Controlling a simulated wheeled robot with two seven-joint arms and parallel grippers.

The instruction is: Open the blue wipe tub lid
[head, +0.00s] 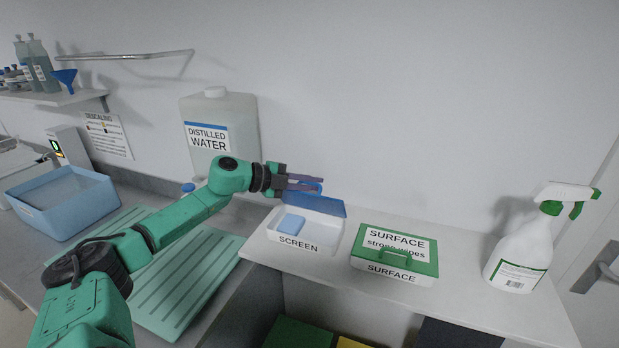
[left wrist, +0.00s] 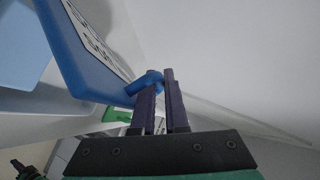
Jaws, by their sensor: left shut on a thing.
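The white tub (head: 326,238) labelled SCREEN stands on the white shelf with its blue lid (head: 325,204) raised and tilted up at the back. A light blue wipe block (head: 291,224) shows inside the tub. My left gripper (head: 318,184) is at the top of the lid, its purple fingers shut on the blue handle. In the left wrist view the fingers (left wrist: 160,80) close around the lid's handle (left wrist: 146,82), and the lid (left wrist: 95,70) slants to the left with its label partly visible. My right gripper is not in view.
A green-lidded tub (head: 424,254) labelled SURFACE stands just right of the open tub. A spray bottle (head: 522,245) is at the shelf's right. A distilled water jug (head: 240,120) stands behind my left arm. Ribbed green mat (head: 150,290) and blue basin (head: 60,200) lie left.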

